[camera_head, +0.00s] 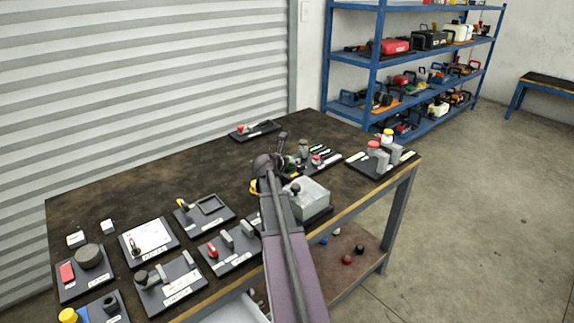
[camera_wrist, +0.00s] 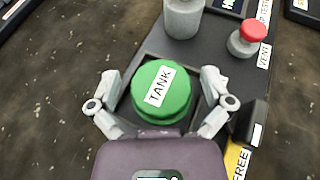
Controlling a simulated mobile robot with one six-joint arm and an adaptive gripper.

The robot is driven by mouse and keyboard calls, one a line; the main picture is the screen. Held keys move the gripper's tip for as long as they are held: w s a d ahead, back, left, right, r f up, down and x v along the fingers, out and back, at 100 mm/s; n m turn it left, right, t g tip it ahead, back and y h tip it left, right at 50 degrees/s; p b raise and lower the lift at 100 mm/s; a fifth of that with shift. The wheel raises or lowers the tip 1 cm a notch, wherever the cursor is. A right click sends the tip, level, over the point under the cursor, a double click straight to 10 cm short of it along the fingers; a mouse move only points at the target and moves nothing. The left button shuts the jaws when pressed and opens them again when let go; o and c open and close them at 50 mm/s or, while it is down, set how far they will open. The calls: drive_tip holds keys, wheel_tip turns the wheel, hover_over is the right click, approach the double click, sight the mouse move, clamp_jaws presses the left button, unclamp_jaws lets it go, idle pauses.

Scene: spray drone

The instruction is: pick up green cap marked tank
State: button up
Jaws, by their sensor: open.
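The round green cap (camera_wrist: 160,92) with a white label reading TANK sits in a dark square recess in a dark board (camera_wrist: 213,62), in the middle of the wrist view. My gripper (camera_wrist: 160,82) is open, with one finger at the left of the cap and one at the right. A gap shows between each finger and the cap, so nothing is held. In the head view my arm reaches over the table to the board, and the cap is largely hidden there.
Beside the cap stand a grey cylinder (camera_wrist: 184,18) and a red-topped knob (camera_wrist: 250,35) near a VENT label. A yellow FREE label (camera_wrist: 237,158) is at lower right.

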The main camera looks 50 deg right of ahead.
idle(0.3)
drive_tip(key=c, duration=1.1)
drive_tip(key=shift+r, duration=0.15)
wheel_tip(320, 180, up, 10)
drive_tip(key=p, duration=1)
